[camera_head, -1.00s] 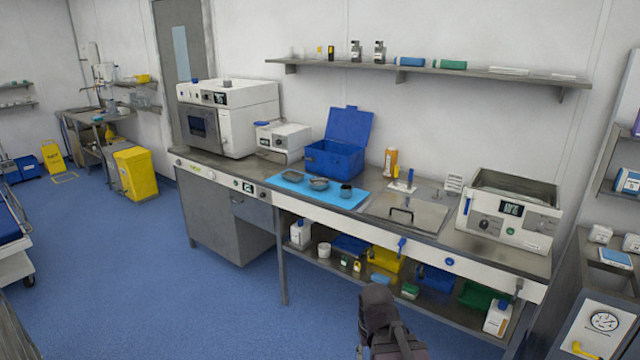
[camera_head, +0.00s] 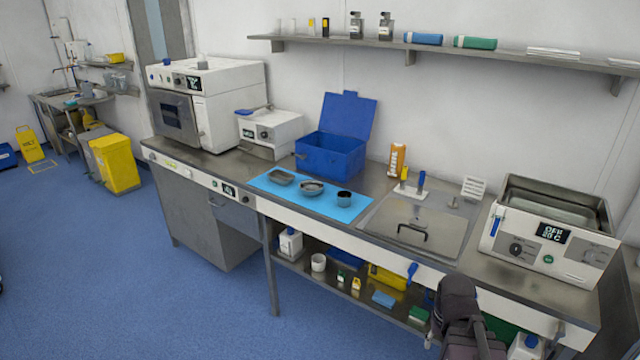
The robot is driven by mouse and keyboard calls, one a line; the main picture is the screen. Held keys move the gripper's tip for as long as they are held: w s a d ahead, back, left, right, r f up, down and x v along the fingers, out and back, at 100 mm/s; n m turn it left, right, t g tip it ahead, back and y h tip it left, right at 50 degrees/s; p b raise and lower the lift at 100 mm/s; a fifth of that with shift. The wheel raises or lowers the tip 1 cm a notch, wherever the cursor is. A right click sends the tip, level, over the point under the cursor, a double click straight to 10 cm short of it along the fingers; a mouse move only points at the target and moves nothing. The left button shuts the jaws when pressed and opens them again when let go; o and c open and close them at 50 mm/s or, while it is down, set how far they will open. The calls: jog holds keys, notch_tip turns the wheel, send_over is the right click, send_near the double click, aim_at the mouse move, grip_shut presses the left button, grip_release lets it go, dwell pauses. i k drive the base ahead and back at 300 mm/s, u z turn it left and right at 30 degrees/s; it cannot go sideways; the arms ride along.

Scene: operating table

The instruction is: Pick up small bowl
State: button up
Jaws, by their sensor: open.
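A small round metal bowl (camera_head: 312,188) sits in the middle of a light blue mat (camera_head: 345,213) on the steel counter. A shallow metal dish (camera_head: 281,177) is to its left and a small dark cup (camera_head: 344,198) to its right, both on the mat. The bowl stands apart from both and is empty as far as I can see. My gripper (camera_head: 458,312), dark, shows at the bottom edge right of centre. It is open, in front of the counter and well away from the bowl, to its lower right. Its fingertips are hard to make out.
Behind the mat stands a blue box (camera_head: 335,150) with its lid up. A lidded steel basin (camera_head: 410,226) is right of the mat, then a white water bath (camera_head: 550,235). A white sterilizer (camera_head: 205,105) is at left. The lower shelf holds bottles and bins.

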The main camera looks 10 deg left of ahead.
aim_at(309, 187)
jog(key=u, duration=0.1)
jog(key=i, duration=1.1)
jog(key=u, duration=0.35)
